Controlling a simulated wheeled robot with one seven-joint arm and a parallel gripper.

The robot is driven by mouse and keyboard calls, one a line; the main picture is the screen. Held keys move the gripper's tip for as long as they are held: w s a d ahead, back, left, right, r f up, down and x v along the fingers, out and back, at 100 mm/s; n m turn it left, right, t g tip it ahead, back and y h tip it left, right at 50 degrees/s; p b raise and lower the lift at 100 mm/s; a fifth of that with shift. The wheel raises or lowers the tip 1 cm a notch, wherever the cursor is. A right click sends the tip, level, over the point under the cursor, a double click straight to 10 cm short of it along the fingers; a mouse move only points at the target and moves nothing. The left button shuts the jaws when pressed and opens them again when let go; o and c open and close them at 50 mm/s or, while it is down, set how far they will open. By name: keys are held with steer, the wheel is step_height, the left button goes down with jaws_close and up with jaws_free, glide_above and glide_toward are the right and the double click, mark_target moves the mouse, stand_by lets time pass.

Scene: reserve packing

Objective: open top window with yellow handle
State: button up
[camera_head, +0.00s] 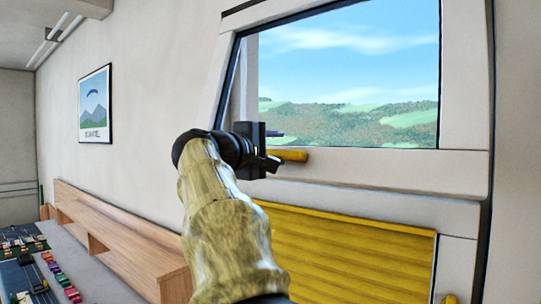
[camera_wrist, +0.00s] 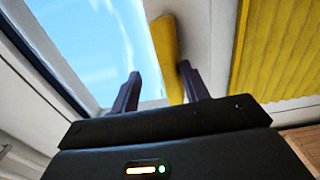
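The top window (camera_head: 350,75) has a white frame and clear glass with hills and sky behind it. Its yellow handle (camera_head: 290,155) sticks out from the lower frame bar. I cannot tell for sure whether the window stands ajar. My gripper (camera_head: 274,148) is at the handle's left end and hides part of it. In the wrist view the gripper (camera_wrist: 160,72) is open, with its two dark fingers apart. The yellow handle (camera_wrist: 165,45) reaches down between them, closer to the right finger. I cannot tell whether that finger touches it.
A yellow slatted panel (camera_head: 350,255) fills the lower part of the window frame. A wooden ledge (camera_head: 120,235) runs along the wall at the left, beside a table with several small coloured items (camera_head: 60,280). A framed picture (camera_head: 95,104) hangs on the wall.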

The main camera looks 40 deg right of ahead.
steer(key=shift+w+f, duration=0.1)
steer(key=shift+f, duration=0.05)
stand_by(0.3)
steer(key=shift+w, duration=0.1)
steer(key=shift+a, duration=0.1)
steer(key=shift+w+a+f+b, duration=0.15)
steer(key=shift+a+b, duration=0.2)
steer(key=s+a+b, duration=0.3)
steer(key=a+b, duration=0.2)
steer(key=a, duration=1.1)
steer(key=shift+a+b, duration=0.2)
steer(key=shift+b, duration=0.2)
